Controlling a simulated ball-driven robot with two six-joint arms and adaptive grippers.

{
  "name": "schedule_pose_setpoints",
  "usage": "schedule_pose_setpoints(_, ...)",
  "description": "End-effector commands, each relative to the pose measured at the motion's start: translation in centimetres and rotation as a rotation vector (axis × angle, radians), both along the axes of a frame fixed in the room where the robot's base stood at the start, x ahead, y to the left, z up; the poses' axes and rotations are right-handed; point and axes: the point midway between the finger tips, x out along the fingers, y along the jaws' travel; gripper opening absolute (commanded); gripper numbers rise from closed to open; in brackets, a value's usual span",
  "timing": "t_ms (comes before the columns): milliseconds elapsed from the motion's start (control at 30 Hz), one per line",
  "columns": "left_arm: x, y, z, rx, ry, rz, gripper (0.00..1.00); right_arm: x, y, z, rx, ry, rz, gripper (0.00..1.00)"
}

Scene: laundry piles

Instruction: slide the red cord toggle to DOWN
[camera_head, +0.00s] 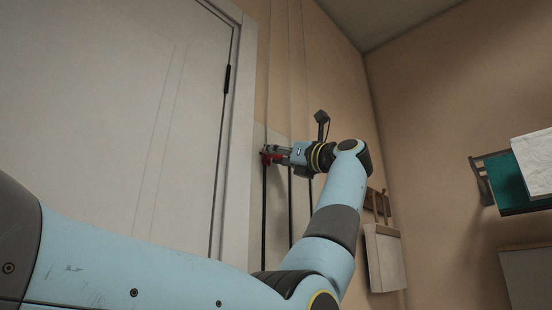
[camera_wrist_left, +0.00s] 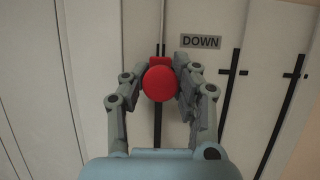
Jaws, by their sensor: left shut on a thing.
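The red cord toggle (camera_wrist_left: 160,82) is between the fingers of my left gripper (camera_wrist_left: 161,84) in the left wrist view, on a dark vertical cord. The fingers are shut on it from both sides. A grey label reading DOWN (camera_wrist_left: 200,41) is just above and right of the toggle in that view. In the head view the left gripper (camera_head: 272,153) is at the wall right of the door, with the red toggle (camera_head: 267,158) showing at its tips. My right gripper is in neither view.
A pale door (camera_head: 110,110) is on the left. A teal and white pile (camera_head: 515,180) on a shelf and a hanging pale board or bag (camera_head: 384,258) are on the right.

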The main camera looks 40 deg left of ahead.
Motion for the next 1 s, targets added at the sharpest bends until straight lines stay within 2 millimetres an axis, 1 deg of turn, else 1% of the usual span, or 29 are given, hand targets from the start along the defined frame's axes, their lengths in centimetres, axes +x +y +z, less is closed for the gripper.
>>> schedule_pose_setpoints(367,0.1,-0.1,0.0,-0.002,0.003,-0.001,0.0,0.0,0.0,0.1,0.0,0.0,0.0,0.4)
schedule_pose_setpoints(400,0.1,-0.1,0.0,-0.002,0.004,-0.001,0.29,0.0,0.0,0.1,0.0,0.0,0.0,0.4)
schedule_pose_setpoints(600,0.1,0.0,0.0,-0.002,0.003,-0.001,0.55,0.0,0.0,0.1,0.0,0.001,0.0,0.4)
schedule_pose_setpoints(867,0.1,-0.1,0.0,-0.001,0.001,-0.001,0.55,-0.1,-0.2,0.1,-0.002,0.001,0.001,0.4)
schedule_pose_setpoints(967,0.1,-0.7,-0.2,-0.002,0.002,-0.002,0.55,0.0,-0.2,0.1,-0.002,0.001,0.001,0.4)
schedule_pose_setpoints(1000,0.1,-1.2,-0.5,-0.002,0.004,-0.003,0.55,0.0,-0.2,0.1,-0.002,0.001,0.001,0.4)
